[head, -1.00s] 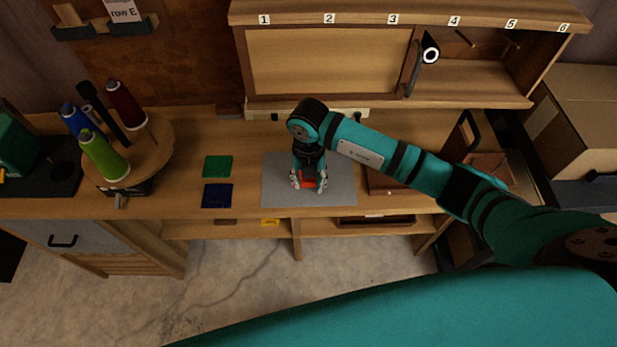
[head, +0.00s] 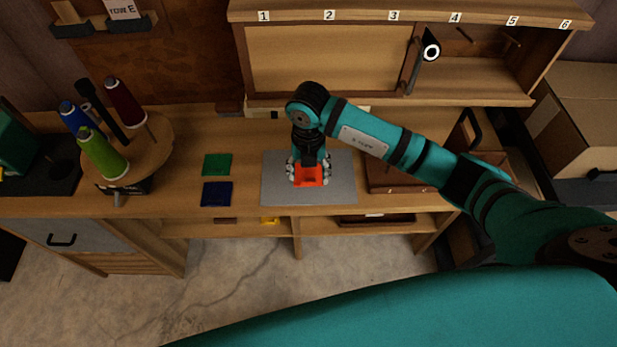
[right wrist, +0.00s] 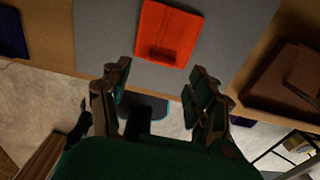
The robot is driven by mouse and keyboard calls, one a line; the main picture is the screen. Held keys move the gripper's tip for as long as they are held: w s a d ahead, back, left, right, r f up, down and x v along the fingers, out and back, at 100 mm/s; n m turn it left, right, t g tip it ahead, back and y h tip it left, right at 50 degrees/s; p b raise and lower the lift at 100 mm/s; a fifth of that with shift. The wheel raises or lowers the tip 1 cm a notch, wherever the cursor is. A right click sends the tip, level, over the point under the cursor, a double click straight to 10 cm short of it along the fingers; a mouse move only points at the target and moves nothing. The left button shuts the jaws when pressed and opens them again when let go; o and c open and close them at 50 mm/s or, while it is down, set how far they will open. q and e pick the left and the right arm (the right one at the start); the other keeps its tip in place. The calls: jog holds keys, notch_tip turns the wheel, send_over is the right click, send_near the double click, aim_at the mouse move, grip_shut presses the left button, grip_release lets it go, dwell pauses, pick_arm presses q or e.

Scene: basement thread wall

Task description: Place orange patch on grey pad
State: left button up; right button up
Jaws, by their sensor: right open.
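The orange patch (head: 309,175) lies on the grey pad (head: 341,188) on the workbench, and its visible part is within the pad's edges. In the right wrist view the patch (right wrist: 168,35) lies flat on the pad (right wrist: 234,42), with a dark shadow on it. My right gripper (head: 308,178) is over the patch in the head view. My left gripper is not in view.
A green patch (head: 217,165) and a dark blue patch (head: 216,194) lie left of the pad. A round stand (head: 153,150) with thread cones is farther left. A brown box (head: 390,181) is right of the pad. A cabinet (head: 330,60) with numbered bays stands behind.

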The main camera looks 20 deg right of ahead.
aim_at(308, 183)
notch_tip(308, 183, up, 9)
jog(key=b, duration=0.1)
jog(key=shift+f, duration=0.1)
